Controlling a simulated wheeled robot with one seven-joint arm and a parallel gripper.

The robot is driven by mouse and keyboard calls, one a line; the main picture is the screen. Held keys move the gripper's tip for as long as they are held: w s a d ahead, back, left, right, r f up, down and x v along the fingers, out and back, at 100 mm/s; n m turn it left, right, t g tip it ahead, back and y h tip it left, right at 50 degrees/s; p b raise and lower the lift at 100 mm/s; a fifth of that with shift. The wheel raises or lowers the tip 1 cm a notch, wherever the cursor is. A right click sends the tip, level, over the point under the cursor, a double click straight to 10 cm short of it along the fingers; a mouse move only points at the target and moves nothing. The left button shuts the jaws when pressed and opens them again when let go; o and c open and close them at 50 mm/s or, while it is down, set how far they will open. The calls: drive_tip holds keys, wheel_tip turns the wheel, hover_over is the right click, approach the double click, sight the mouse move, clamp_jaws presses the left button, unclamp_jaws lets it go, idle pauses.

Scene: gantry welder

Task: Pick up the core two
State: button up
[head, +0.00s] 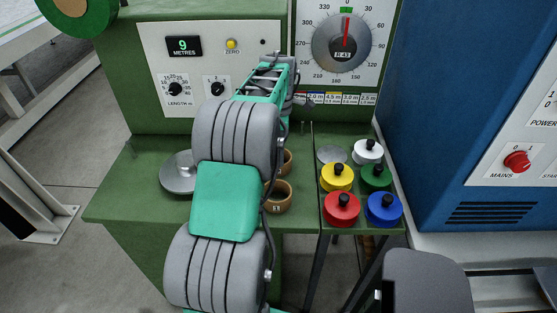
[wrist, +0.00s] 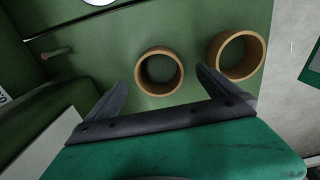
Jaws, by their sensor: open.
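Two brown ring-shaped cores stand on the green bench. In the head view, the nearer core (head: 286,203) carries a small mark I cannot read for certain, and the farther core (head: 288,161) is partly hidden by my arm. I cannot tell for certain which is core two. In the wrist view, one core (wrist: 139,73) appears between and beyond my fingertips, and another core (wrist: 263,57) lies to the right, beyond the right finger. My gripper (wrist: 161,78) is open and empty, apart from both cores. In the head view its fingers are too small to make out clearly.
Several knobbed pots, including red (head: 341,211) and blue (head: 383,211), stand right of the cores. A grey disc (head: 175,178) lies left of my arm. The green panel with a dial (head: 326,48) rises behind. A blue cabinet (head: 455,110) stands at right.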

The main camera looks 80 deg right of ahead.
drive_tip(key=f+p, duration=0.1)
drive_tip(key=f, duration=0.4)
drive_tip(key=shift+w+f+p, duration=0.2)
drive_tip(key=shift+f+p, duration=0.15)
drive_tip(key=c, duration=1.4)
drive_tip(key=shift+c, duration=0.3)
drive_tip(key=shift+d+r, duration=0.1)
drive_tip(key=shift+r, duration=0.05)
